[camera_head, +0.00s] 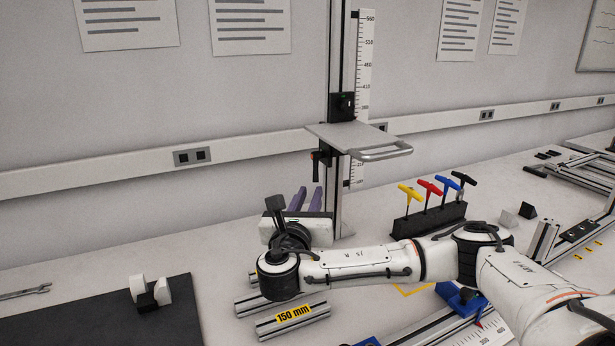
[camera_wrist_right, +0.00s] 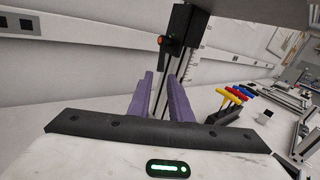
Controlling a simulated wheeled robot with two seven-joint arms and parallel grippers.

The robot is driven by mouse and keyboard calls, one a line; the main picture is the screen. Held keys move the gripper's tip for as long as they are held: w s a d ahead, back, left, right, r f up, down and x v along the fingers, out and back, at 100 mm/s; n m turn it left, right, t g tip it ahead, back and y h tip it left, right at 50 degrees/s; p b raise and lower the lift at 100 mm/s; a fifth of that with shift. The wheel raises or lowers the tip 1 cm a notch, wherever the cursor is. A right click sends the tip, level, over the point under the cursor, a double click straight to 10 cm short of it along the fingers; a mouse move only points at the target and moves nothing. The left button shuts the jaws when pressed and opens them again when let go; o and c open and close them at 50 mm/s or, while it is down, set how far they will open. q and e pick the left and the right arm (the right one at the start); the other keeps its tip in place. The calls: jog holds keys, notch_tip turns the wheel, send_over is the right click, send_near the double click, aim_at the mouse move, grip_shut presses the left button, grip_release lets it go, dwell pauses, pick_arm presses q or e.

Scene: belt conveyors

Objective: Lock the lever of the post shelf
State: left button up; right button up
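The post shelf has a flat grey plate (camera_head: 345,134) with a rounded front handle, mounted on a dark upright post (camera_head: 337,55) beside a printed scale. Its lever (camera_head: 318,157), dark with a red-orange part, sits on the post just under the plate. In the right wrist view the lever (camera_wrist_right: 163,42) shows ahead, slightly above the fingertips. My right gripper (camera_head: 309,190) is below and in front of the lever, pointing toward the post. Its two purple fingers (camera_wrist_right: 160,75) are apart with nothing between them. The lever and fingers do not appear to touch. My left gripper is not in view.
A black rack with yellow, red, blue and black T-handle tools (camera_head: 430,219) stands right of the post. Aluminium profiles marked 150 mm (camera_head: 292,318) lie in front. A dark mat (camera_head: 90,322) with a small white-and-black object (camera_head: 150,291) is at left.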

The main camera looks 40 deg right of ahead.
aim_at(315, 183)
jog(key=x, duration=0.8)
jog(key=shift+s+p, duration=0.1)
jog(key=shift+p, duration=0.25)
grip_shut()
